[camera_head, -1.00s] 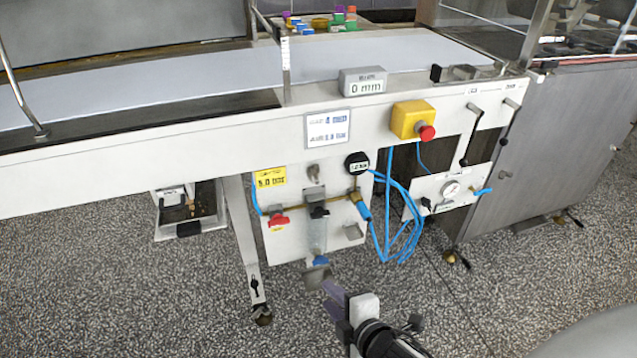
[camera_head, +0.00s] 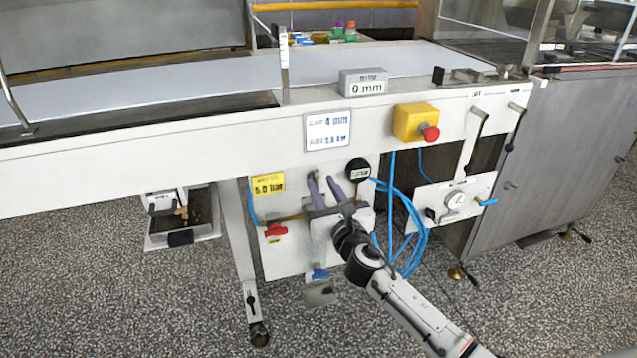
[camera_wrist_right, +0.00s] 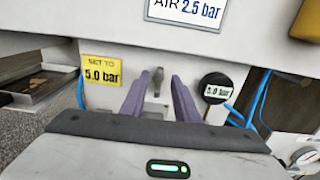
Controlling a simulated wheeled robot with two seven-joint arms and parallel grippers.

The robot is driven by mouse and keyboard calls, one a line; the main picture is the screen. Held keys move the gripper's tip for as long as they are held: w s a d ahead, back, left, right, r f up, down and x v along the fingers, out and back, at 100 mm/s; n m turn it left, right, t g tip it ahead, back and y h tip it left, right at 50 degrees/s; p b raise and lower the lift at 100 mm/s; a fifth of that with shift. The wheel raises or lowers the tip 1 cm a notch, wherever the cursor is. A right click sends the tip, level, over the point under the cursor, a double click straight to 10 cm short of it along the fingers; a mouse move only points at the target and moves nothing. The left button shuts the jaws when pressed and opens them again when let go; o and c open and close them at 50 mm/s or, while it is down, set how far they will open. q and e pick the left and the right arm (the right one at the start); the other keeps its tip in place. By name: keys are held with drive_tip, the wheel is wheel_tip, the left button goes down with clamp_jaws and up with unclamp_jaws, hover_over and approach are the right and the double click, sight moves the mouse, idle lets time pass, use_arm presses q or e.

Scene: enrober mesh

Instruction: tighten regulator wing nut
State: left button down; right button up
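The grey wing nut (camera_wrist_right: 157,75) stands upright on top of the regulator (camera_wrist_right: 155,105) in the right wrist view, between my two purple fingers. My right gripper (camera_wrist_right: 158,80) is open, with a gap on each side of the nut. In the head view my right gripper (camera_head: 321,178) reaches up to the white panel (camera_head: 285,258) and hides most of the regulator and nut. The round black gauge (camera_head: 358,170) is right of the fingers; it reads 5.0 bar in the right wrist view (camera_wrist_right: 217,88). The yellow label (camera_wrist_right: 103,76) says set to 5.0 bar. My left gripper is out of view.
A red valve handle (camera_head: 275,230) is left of the gripper, and a blue knob (camera_head: 320,274) is below. Blue hoses (camera_head: 409,225) loop at the right. The conveyor frame (camera_head: 225,135) overhangs the panel. A yellow box with a red button (camera_head: 430,133) is above right.

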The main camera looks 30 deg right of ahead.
sight(317, 177)
drive_tip(key=shift+w+d+b, duration=0.15)
drive_tip(key=shift+w+d, duration=0.05)
drive_tip(key=shift+w, duration=0.65)
drive_tip(key=shift+w+d+b, duration=0.15)
drive_tip(key=shift+w, duration=0.7)
clamp_jaws()
